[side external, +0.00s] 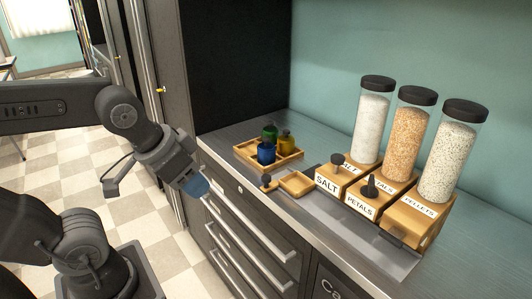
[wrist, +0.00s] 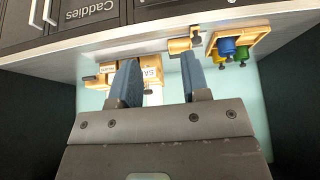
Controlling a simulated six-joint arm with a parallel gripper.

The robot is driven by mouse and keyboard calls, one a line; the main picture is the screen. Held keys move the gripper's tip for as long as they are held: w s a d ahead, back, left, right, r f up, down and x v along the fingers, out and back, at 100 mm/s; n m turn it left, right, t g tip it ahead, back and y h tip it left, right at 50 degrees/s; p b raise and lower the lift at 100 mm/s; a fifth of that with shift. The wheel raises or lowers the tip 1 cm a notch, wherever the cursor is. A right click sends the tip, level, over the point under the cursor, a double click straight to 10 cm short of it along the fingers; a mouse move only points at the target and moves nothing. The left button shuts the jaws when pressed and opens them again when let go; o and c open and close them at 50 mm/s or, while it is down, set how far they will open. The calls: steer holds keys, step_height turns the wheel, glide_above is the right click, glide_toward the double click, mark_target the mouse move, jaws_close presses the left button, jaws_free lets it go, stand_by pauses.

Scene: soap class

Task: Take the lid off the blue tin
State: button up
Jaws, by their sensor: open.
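The blue tin (side external: 266,154) stands upright in a shallow wooden tray (side external: 293,157) on the counter, in front of a green tin (side external: 270,132) and a yellow one (side external: 286,142). It also shows, upside down, in the wrist view (wrist: 226,46). Its top looks dark in the side view; the lid is too small to make out clearly. My gripper (side external: 197,187) is open and empty, in front of the counter edge, left of and lower than the tray. Its two blue fingers show apart in the wrist view (wrist: 158,78); nothing is between them.
To the right stand labelled wooden dispensers (side external: 408,215) with tall filled jars (side external: 413,124). Drawers with bar handles (side external: 262,228) are below; a tall dark cabinet is behind.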

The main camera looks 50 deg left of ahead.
steer(key=shift+o, duration=0.2)
stand_by(0.3)
steer(key=o, duration=0.7)
steer(key=shift+o, duration=0.2)
steer(key=w+a+r+n+g, duration=0.1)
steer(key=w+a+r+n, duration=0.2)
steer(key=w+r+n, duration=0.45)
steer(key=n+g+y, duration=0.1)
steer(key=n+g, duration=0.4)
steer(key=n, duration=0.8)
glide_above(267, 138)
steer(key=d, duration=0.2)
step_height(267, 138, down, 5)
steer(key=f, duration=0.4)
steer(key=a+f, duration=0.1)
steer(key=f, duration=0.4)
steer(key=a+f, duration=0.1)
steer(key=f, duration=0.3)
steer(key=shift+f, duration=0.35)
